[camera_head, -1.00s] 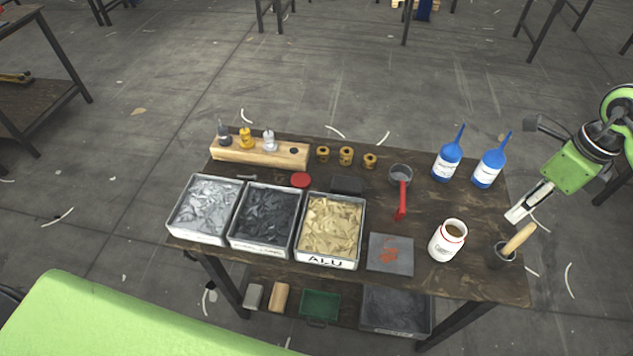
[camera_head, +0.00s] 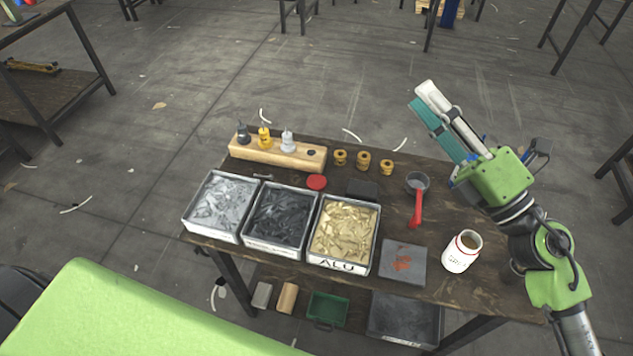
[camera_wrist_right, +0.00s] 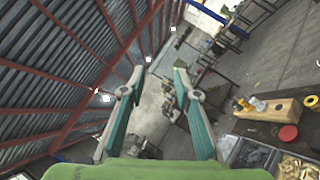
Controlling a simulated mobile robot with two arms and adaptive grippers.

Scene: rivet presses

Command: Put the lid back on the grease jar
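The white grease jar (camera_head: 462,251) stands open at the right front of the table, brownish grease showing inside its red-ringed mouth. A flat round red lid (camera_head: 316,182) lies on the table behind the trays; it also shows in the right wrist view (camera_wrist_right: 288,133). My right gripper (camera_head: 422,97) is raised over the table's back right, pointing up and away, clear of both jar and lid. In the right wrist view its two fingers (camera_wrist_right: 157,80) are spread with nothing between them. My left gripper is not in view.
Three trays of metal pieces, one the ALU tray (camera_head: 340,265), fill the front left. A wooden block (camera_head: 277,152) with small bottles and several brass rings stand behind. A red-handled ladle (camera_head: 417,205) and grey plate (camera_head: 403,262) lie left of the jar.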

